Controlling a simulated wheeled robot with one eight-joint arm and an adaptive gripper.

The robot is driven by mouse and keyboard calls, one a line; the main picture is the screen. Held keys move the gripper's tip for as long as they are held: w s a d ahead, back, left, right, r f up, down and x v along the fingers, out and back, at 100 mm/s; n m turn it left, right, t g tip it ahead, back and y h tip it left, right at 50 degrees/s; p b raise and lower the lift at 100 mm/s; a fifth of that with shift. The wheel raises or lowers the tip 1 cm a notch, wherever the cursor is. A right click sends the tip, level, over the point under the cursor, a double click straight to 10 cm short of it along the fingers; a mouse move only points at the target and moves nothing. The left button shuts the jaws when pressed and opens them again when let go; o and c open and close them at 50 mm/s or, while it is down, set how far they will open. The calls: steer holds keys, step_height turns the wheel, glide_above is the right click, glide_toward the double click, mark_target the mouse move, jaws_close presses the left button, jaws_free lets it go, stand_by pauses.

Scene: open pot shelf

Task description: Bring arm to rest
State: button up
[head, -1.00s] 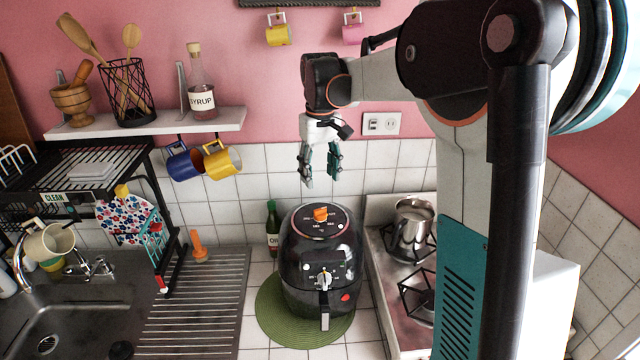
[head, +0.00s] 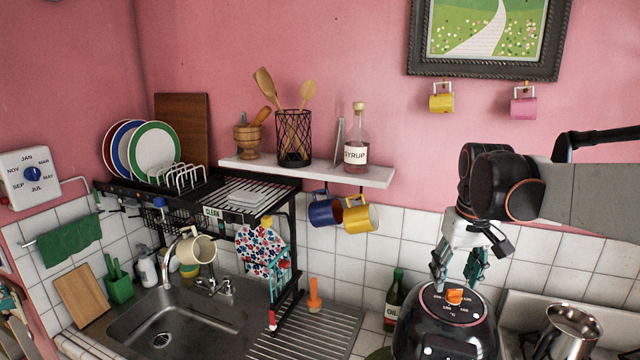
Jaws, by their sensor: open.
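My arm reaches in from the right edge in the head view. My gripper (head: 457,272) hangs with its fingers pointing down, open and empty. In the picture it shows just above the black air fryer (head: 440,335), near the orange knob (head: 455,296) on the fryer's lid. I cannot tell the exact gap between the fingertips and the lid. The fryer's lower part is cut off by the bottom edge.
A white shelf (head: 300,170) holds a mortar, a utensil basket and a syrup bottle (head: 356,140). Blue and yellow mugs (head: 360,216) hang below it. A dish rack (head: 262,190) stands over the sink (head: 175,325). A steel pot (head: 570,335) sits at lower right.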

steer(key=s+a+f+t+b, duration=0.2)
steer(key=s+a+f+b, duration=0.2)
steer(key=s+f+b, duration=0.3)
steer(key=s+a+f+t+b, duration=0.3)
steer(key=s+f+b, duration=0.5)
steer(key=s+f, duration=0.4)
step_height(320, 180, down, 3)
steer(key=shift+s+a+r, duration=0.15)
steer(key=shift+a, duration=0.4)
steer(key=shift+c, duration=0.3)
